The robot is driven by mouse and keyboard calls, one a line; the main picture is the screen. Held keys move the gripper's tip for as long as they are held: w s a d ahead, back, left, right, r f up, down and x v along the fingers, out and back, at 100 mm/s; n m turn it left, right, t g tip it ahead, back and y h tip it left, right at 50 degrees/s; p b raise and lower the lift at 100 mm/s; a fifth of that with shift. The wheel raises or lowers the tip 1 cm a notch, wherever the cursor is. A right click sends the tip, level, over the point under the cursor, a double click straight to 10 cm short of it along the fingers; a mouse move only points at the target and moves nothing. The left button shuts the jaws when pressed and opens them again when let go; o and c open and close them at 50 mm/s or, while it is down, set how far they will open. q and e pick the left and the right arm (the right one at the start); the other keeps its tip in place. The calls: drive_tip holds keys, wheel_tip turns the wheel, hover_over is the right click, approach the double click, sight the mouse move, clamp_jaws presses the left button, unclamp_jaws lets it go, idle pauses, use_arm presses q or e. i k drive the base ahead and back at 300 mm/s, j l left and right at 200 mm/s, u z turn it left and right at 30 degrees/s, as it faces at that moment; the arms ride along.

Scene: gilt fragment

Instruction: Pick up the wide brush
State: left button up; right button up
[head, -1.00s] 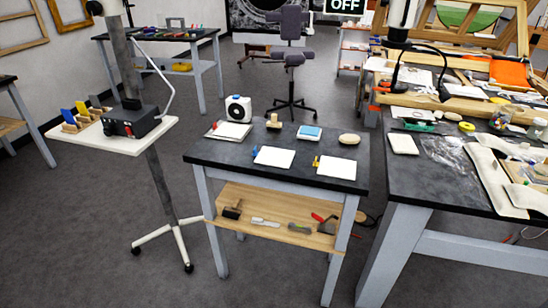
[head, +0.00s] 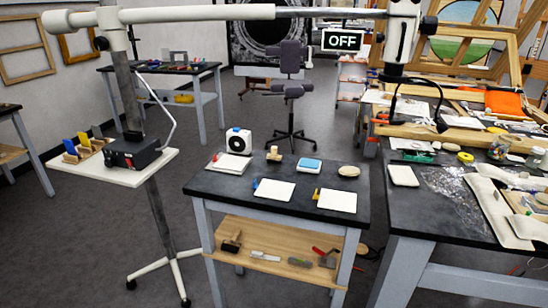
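No thing in the head view is clearly the wide brush. A small pale wooden piece (head: 274,154) stands at the back of the small black-topped table (head: 228,187), and its shape is too small to be sure of. On the wooden shelf (head: 285,265) below lies a dark-headed, brush-like tool (head: 231,241) at the left end, with a pale-bladed tool (head: 266,256) and a grey-headed tool (head: 299,262) to its right. Neither of my grippers is in view.
A white boom (head: 200,14) spans the top from a stand with a white shelf (head: 105,172) at left. A cluttered black workbench (head: 410,222) stands close on the right. A chair (head: 292,88) is behind the small table. Open floor (head: 80,240) lies at left.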

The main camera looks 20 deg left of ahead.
sight(273, 156)
drive_tip(key=i+j+z, duration=0.45)
drive_tip(key=i+j, duration=0.55)
